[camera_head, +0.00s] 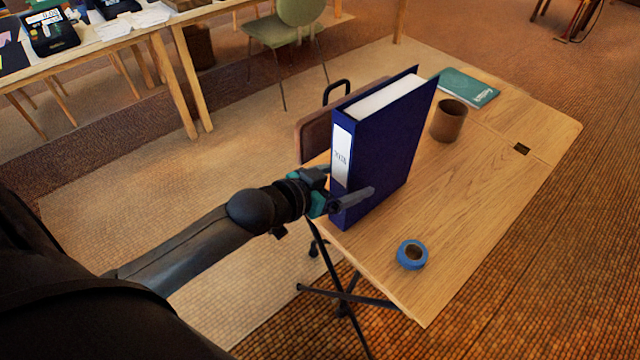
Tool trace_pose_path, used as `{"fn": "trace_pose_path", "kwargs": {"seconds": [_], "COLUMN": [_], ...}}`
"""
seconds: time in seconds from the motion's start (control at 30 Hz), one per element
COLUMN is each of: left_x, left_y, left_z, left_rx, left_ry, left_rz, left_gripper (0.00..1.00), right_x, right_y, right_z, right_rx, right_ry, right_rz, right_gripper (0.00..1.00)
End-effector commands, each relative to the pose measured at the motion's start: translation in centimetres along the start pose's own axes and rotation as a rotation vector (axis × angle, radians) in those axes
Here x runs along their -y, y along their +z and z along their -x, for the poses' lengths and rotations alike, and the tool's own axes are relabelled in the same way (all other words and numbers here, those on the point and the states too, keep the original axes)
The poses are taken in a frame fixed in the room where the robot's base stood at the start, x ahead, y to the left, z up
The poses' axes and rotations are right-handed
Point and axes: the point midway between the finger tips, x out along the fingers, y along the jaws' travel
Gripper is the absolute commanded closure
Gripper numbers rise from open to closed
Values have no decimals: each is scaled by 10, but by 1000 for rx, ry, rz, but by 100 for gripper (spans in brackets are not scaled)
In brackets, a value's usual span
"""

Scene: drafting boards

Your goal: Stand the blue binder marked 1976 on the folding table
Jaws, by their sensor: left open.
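The blue binder (391,137) stands upright on the folding table (470,215), near its left edge. Its spine carries a white label with small print that I cannot read with certainty. My left gripper (345,197) is open at the lower part of the spine, with one finger in front of the binder's broad side. The other finger is mostly hidden, and I cannot tell whether the fingers touch the binder. My right gripper is not in view.
A blue tape roll (412,255) lies near the table's front edge. A brown cup (449,121) and a teal book (467,88) are behind the binder. A brown case (314,138) with a black handle is beside the table. The table's right half is mostly clear.

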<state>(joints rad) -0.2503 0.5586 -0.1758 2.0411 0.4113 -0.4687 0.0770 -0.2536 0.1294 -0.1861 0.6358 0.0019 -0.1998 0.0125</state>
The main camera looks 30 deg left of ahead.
Motion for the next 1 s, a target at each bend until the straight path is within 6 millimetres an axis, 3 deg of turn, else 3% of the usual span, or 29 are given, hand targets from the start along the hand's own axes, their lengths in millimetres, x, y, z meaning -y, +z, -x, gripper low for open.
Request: {"fn": "trace_pose_path", "kwargs": {"seconds": [0.6, 1.0], "left_x": [0, 0], "left_y": [-1, -1], "left_z": [87, 109], "left_rx": [3, -1], "left_ry": [1, 0], "left_rz": [-1, 0], "left_gripper": [8, 8], "right_x": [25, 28], "right_y": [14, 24], "right_z": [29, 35], "right_rx": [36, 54], "right_ry": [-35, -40], "right_rz": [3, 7], "right_gripper": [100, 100]}}
